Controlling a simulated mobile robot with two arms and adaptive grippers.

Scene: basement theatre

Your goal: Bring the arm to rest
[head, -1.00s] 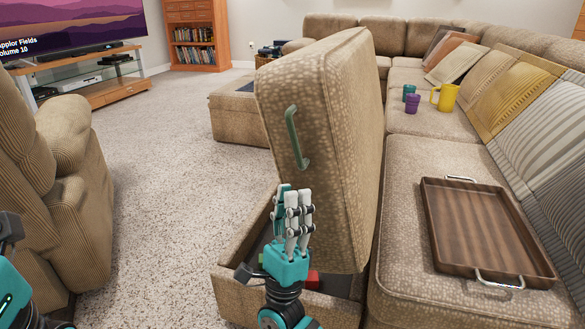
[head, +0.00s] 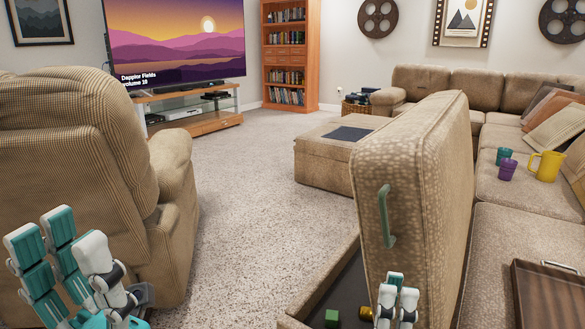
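My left gripper (head: 70,262) is raised at the lower left in the head view, in front of the striped armchair. Its teal and white fingers are extended and apart, with nothing between them. The open storage box (head: 322,285) below holds a green block (head: 332,318) and a gold item (head: 366,313).
The armchair (head: 75,160) is close at left. A sectional sofa (head: 525,225) runs along the right, with a wooden tray (head: 550,295), purple cup (head: 507,169) and yellow pitcher (head: 546,166). Another ottoman (head: 325,165) stands beyond. Carpet (head: 245,210) between is clear.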

